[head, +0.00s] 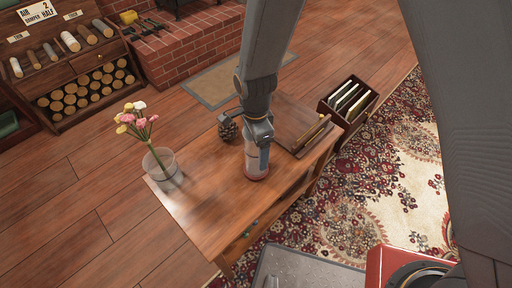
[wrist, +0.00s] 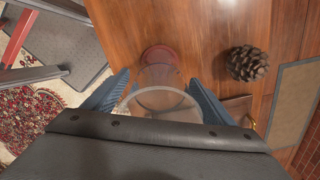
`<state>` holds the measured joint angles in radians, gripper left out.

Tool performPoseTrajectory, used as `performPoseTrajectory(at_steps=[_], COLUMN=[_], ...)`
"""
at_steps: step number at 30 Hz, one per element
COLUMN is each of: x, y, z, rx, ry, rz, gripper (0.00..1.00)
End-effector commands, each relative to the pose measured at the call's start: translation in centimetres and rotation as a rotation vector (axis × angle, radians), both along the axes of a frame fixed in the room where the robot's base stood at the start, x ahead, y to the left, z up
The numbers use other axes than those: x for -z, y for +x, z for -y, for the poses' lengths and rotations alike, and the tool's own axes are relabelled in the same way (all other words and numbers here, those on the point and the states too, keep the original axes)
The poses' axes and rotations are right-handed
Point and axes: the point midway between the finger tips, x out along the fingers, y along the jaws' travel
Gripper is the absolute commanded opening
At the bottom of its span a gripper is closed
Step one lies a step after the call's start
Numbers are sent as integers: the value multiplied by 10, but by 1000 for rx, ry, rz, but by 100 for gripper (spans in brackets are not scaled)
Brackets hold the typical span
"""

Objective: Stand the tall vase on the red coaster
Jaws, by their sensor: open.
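The tall vase (head: 250,152) is clear glass and stands upright on the small table. Its round rim and see-through body also show in the wrist view (wrist: 158,98). The red coaster (head: 256,175) lies under the foot of the vase; in the wrist view the coaster (wrist: 160,54) shows beyond and through the glass. The foot appears to rest on it, but how well centred it is I cannot tell. My gripper (head: 259,154) is open around the vase, with one blue finger on each side (wrist: 159,88) and gaps between the fingers and the glass.
A glass pot with pink and yellow flowers (head: 160,161) stands at the table's left end. A pinecone (head: 228,127) is close behind the vase, and a wooden board (head: 297,121) lies at the back right. The front of the tabletop (head: 205,215) is clear.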

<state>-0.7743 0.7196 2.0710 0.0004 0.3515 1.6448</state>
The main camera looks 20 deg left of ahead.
Motion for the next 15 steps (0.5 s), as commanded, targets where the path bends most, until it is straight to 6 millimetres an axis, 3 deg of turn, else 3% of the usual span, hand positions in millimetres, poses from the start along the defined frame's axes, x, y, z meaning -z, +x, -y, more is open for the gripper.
performPoseTrajectory(at_steps=[7, 15], x=[-8, -46], y=[1, 1], z=[-1, -1], rx=[0, 0], ry=[1, 3], rz=[2, 3], gripper=[78, 78])
